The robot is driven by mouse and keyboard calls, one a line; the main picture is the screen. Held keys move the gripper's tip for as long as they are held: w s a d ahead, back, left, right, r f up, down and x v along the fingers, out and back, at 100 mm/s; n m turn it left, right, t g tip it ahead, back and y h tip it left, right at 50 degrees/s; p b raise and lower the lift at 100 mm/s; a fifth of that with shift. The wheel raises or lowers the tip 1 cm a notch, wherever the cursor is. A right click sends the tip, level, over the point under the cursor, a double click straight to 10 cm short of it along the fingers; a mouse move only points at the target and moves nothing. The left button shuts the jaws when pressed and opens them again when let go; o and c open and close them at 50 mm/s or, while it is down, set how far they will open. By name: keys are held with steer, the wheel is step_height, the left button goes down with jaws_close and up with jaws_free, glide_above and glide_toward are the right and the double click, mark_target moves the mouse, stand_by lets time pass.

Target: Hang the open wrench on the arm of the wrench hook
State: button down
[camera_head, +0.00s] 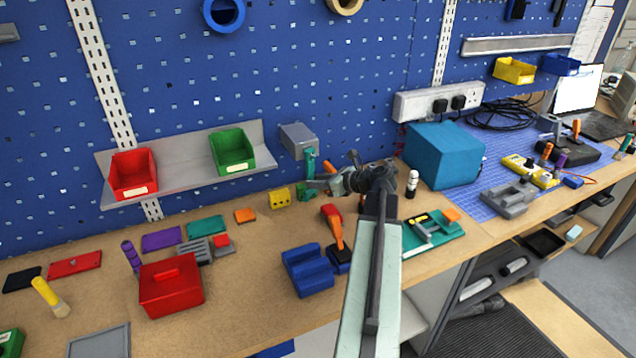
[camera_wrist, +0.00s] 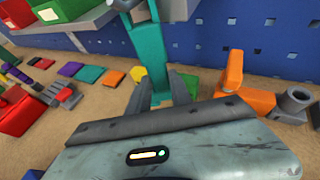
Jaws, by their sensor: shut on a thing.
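The open wrench is teal; in the head view (camera_head: 310,161) it stands roughly upright just below a grey block-like fixture (camera_head: 297,137) on the pegboard, which looks like the wrench hook. My gripper (camera_head: 319,184) is shut on the wrench's lower part. In the wrist view the wrench (camera_wrist: 149,57) rises between the two dark fingers of my gripper (camera_wrist: 159,84). Its top end meets or overlaps the grey hook (camera_wrist: 173,9) at the upper edge. I cannot tell whether the wrench is around the hook's arm or only beside it.
A grey shelf (camera_head: 182,166) with a red bin (camera_head: 134,173) and a green bin (camera_head: 232,151) is left of the hook. On the bench below are a yellow block (camera_head: 279,198), an orange-red tool (camera_head: 334,224) and a blue block (camera_head: 307,271). A teal-blue box (camera_head: 444,154) stands right.

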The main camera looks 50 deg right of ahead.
stand_by(0.4)
steer(key=c, duration=1.1)
jaws_free()
steer(key=shift+s, duration=0.1)
steer(key=p+v, duration=0.3)
steer(key=v, duration=0.4)
steer(key=shift+s+r, duration=0.1)
steer(key=shift+s, duration=0.2)
